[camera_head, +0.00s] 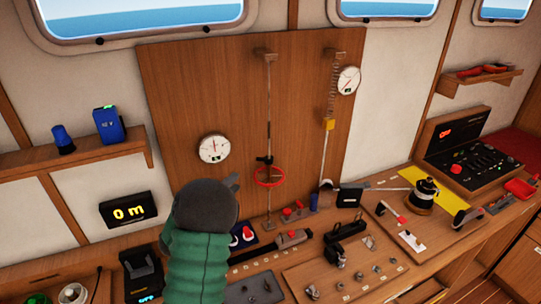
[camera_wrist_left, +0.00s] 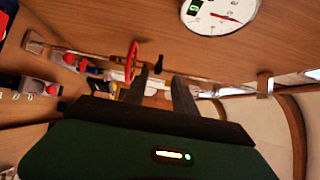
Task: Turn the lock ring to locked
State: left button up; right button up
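A red ring (camera_head: 268,176), which I take to be the lock ring, sits around a thin vertical rod (camera_head: 269,110) in front of the wooden panel. A small black fitting (camera_head: 264,160) is on the rod just above it. My left gripper (camera_head: 233,181) is left of the red ring and apart from it, its fingers partly hidden behind its dark body. Any lock marking is too small to read. My right gripper is not in view.
Dials (camera_head: 214,149) and (camera_head: 348,80) hang on the wooden panel (camera_head: 200,90). A spring rod with a yellow block (camera_head: 328,124) stands right of the ring. Below, the bench carries a black clamp (camera_head: 345,238), red-handled parts (camera_head: 294,211) and a winch (camera_head: 423,192).

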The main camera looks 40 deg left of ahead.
pick_arm(q)
jog(key=p, duration=0.2)
send_near(259, 158)
jog(key=w+p, duration=0.1)
jog(key=w, duration=0.2)
jog(key=w+a+p, duration=0.1)
jog(key=w, duration=0.2)
jog(key=w+a+f+p, duration=0.1)
jog(key=w, duration=0.3)
jog(key=shift+w+d+r, duration=0.1)
grip_shut()
